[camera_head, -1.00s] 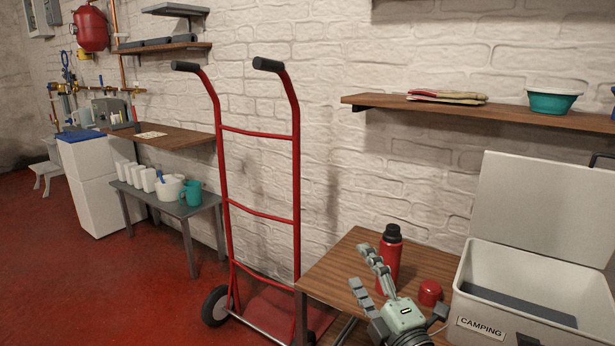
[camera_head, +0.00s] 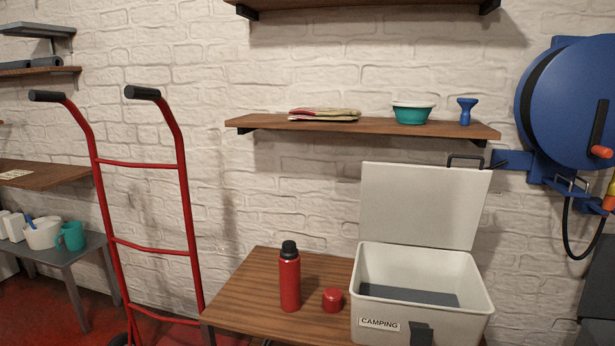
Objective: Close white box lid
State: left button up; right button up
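The white box (camera_head: 375,287), labelled CAMPING, stands on the right part of the wooden table. Its lid (camera_head: 419,205) is open and stands upright at the back of the box, near the wall. A dark handle (camera_head: 465,160) shows at the lid's top right. A dark latch (camera_head: 420,334) is on the front of the box. Inside, a dark grey piece (camera_head: 408,295) lies toward the back. Neither of my grippers shows in the current head view.
A wooden shelf (camera_head: 370,126) hangs above the lid. A red hand truck (camera_head: 148,165) is at left, a blue reel (camera_head: 570,105) at right.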

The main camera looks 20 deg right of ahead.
aim_at(422, 205)
jog(key=i+z, duration=0.2)
jog(key=z, duration=0.15)
jog(key=i+z, duration=0.2)
jog(key=z, duration=0.15)
